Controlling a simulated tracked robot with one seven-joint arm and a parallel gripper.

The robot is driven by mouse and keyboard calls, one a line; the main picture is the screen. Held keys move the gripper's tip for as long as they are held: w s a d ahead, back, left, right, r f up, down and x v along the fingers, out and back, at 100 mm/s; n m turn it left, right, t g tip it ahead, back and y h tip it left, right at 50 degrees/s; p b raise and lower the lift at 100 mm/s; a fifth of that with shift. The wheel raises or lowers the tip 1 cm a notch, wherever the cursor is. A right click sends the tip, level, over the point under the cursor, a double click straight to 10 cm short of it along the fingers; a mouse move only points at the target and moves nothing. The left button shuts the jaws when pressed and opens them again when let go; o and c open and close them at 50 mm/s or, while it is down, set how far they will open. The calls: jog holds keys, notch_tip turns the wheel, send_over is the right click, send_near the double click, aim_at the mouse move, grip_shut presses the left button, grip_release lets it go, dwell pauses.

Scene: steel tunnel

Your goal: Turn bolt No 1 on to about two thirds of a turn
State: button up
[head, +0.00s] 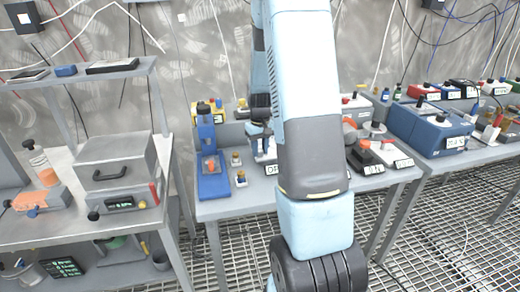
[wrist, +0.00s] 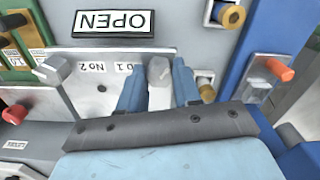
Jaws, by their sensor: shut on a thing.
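In the wrist view bolt No 1 (wrist: 158,69) has a pale grey head and stands between the two blue fingers of my gripper (wrist: 157,82). My gripper is shut on it. The label plate beside it (wrist: 122,69) is partly covered by the left finger. Bolt No 2 (wrist: 50,70), with a similar grey head, stands to the left near its own label (wrist: 84,67). In the head view my arm hides most of the bolt plate, and I cannot make out the bolts or the fingertips there.
An upside-down OPEN sign (wrist: 113,22) lies beyond the bolts in the wrist view. A blue fixture with an orange-ended part (wrist: 278,68) is close on the right.

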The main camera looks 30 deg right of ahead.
aim_at(260, 150)
jog(key=m, duration=0.4)
jog(key=shift+w+m, duration=0.15)
jog(key=shift+m, duration=0.15)
jog(key=shift+r, duration=0.1)
dwell(0.4)
jog(key=o, duration=1.1)
jog(key=shift+c, duration=0.2)
notch_tip(260, 150, up, 14)
jog(key=shift+f, duration=0.25)
